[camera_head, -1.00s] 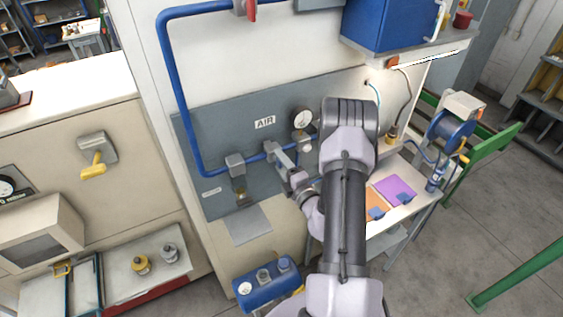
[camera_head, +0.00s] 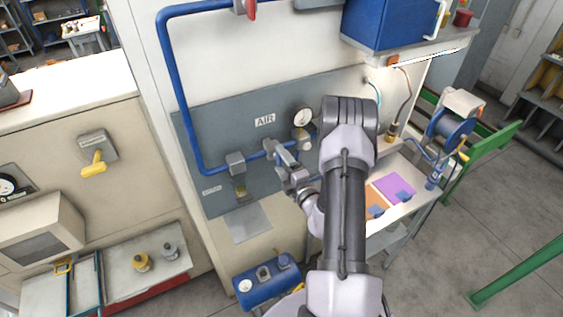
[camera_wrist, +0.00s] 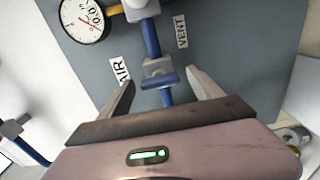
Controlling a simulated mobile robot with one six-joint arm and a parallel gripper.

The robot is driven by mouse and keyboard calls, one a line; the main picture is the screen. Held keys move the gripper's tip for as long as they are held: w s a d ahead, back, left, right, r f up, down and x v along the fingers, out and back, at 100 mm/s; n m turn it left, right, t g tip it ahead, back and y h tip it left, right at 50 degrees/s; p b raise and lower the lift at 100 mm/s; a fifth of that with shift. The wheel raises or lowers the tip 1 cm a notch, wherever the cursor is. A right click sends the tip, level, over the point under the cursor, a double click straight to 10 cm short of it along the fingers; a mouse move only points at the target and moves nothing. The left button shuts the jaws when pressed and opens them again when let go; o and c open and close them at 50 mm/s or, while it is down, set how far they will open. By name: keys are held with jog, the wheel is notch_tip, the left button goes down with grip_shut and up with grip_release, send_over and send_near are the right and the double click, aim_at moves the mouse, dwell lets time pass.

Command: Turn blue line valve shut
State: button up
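The blue line (camera_head: 172,85) runs down and then right across a grey panel marked AIR. Its valve, a grey body (camera_wrist: 157,67) with a blue handle (camera_wrist: 160,81), is in the middle of the wrist view. My gripper (camera_wrist: 161,79) is open, with one finger on each side of the handle. Gaps show between the fingers and the handle; contact cannot be seen. In the head view my gripper (camera_head: 281,152) is at the panel below the AIR label, and it and my arm hide most of the valve.
A pressure gauge (camera_head: 303,117) is on the panel close to the right of my gripper, and also in the wrist view (camera_wrist: 82,19). A grey fitting (camera_head: 236,163) is on the pipe to the left. A blue unit (camera_head: 266,282) stands below.

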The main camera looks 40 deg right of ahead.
jog(key=shift+s, duration=0.15)
jog(key=b+v, duration=0.3)
jog(key=v, duration=1.4)
jog(key=shift+b, duration=0.35)
